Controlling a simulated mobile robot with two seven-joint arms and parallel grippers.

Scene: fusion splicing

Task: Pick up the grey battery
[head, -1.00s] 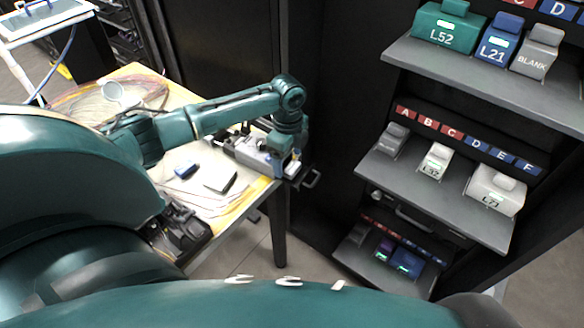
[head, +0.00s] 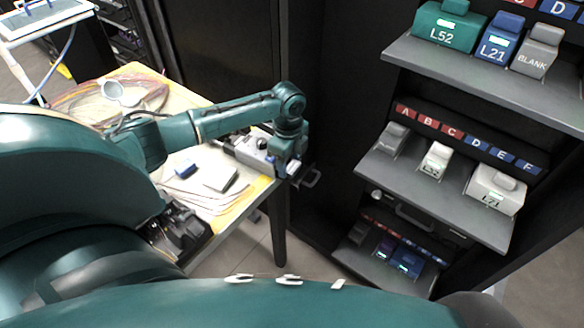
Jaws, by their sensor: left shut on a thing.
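My left gripper (head: 291,167) reaches down over the right end of the grey splicing machine (head: 247,153), at the table's right corner. It is shut on a small pale grey block (head: 294,169), which I take for the grey battery. The fingers hide most of this block, and I cannot tell whether it is touching the machine. My right gripper is out of view.
The table (head: 240,209) also bears a blue block (head: 186,170), a dark-edged pale box (head: 220,178), black equipment (head: 180,232) and coiled fibre. Shelves (head: 400,168) with labelled blocks stand to the right.

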